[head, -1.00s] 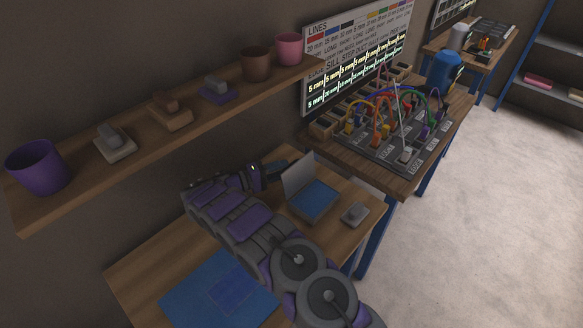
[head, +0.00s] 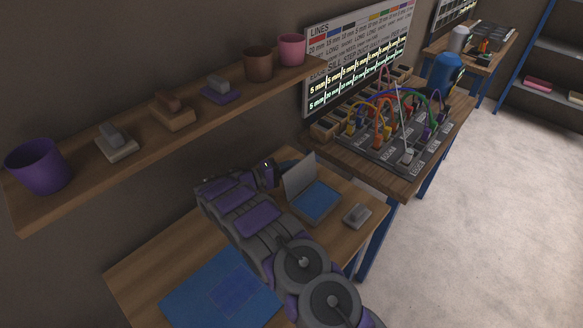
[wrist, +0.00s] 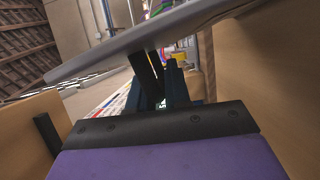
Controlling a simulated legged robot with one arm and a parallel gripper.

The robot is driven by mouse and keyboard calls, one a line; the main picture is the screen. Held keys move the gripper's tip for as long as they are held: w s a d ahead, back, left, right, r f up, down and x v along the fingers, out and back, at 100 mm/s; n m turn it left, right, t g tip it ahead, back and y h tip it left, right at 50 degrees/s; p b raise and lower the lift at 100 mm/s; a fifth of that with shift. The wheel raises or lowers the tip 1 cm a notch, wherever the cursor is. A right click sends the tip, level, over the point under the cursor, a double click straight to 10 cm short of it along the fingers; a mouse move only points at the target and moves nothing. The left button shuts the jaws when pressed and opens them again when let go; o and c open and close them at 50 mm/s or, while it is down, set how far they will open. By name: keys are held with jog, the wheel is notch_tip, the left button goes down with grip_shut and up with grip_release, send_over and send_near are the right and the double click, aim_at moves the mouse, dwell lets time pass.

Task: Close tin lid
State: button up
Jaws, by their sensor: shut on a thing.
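The tin (head: 313,203) is a shallow grey box with a blue pad inside, on the wooden table. Its grey lid (head: 299,176) stands steeply open at the tin's back left side. My gripper (head: 287,155) is behind the lid, on its left, and partly hidden by it in the head view. In the wrist view my gripper (wrist: 165,85) has its dark fingers close together. The lid (wrist: 150,42) crosses that view as a tilted grey slab over the fingers. It is the thing at the jaws; the exact contact is hidden.
A grey stamp (head: 357,214) lies right of the tin. A blue mat (head: 222,290) lies at the table's front left. A shelf (head: 195,127) with cups and stamps runs above my arm. A cable board (head: 385,135) stands on the table behind.

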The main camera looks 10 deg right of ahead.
jog(key=shift+a, duration=0.25)
grip_shut()
